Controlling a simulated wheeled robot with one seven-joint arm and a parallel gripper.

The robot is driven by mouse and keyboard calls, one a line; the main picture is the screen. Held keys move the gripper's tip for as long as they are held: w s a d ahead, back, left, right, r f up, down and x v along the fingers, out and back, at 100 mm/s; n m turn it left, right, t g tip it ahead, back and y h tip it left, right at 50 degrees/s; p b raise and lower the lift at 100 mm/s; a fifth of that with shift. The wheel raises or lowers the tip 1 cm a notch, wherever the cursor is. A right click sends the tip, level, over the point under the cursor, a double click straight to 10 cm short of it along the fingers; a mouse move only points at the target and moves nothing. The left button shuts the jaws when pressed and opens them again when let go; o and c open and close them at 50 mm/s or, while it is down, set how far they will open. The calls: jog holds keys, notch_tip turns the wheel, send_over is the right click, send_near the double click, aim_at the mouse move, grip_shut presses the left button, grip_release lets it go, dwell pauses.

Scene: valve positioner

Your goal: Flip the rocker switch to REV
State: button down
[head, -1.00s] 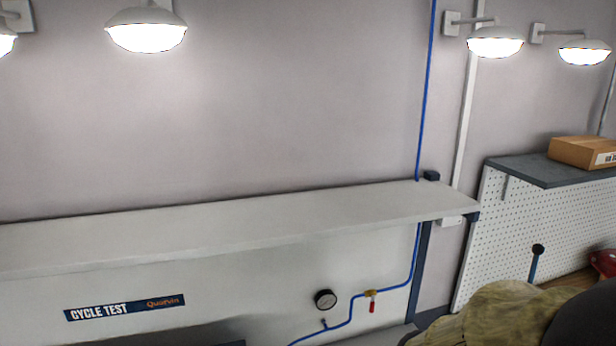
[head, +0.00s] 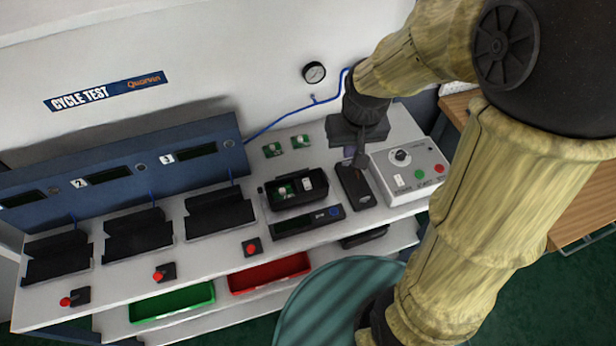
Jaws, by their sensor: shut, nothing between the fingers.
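A light grey control box (head: 409,195) stands at the right end of the bench, with a dark knob (head: 400,156), a green button (head: 419,174) and a red button (head: 439,168) on its top. A small white part (head: 399,181) at its front left may be the rocker switch; its position and its label are too small to read. My gripper (head: 361,160) is shut and points down just left of the box, above or near a black handheld-like device (head: 354,189). I cannot tell whether it touches that device.
A black open housing (head: 296,190) with small parts and a dark bar-shaped unit (head: 309,222) lie left of my gripper. Several black cradles line the bench, with red knobs in front. Red (head: 270,273) and green (head: 173,302) bins sit below. A gauge (head: 314,72) hangs on the wall.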

jog(key=n+b, duration=0.2)
jog(key=b, duration=0.4)
send_over(308, 179)
jog(key=s+d, duration=0.1)
jog(key=s, duration=0.1)
notch_tip(308, 179, down, 6)
jog(key=shift+a+r+g, duration=0.2)
jog(key=shift+r+g, duration=0.1)
jog(key=shift+f, duration=0.1)
jog(key=f, duration=0.4)
jog(key=w+f, duration=0.1)
jog(key=f, duration=0.4)
jog(key=w+f, duration=0.1)
jog(key=f, duration=0.3)
jog(key=shift+a+f, duration=0.25)
jog(key=shift+f, duration=0.15)
jog(key=shift+p, duration=0.3)
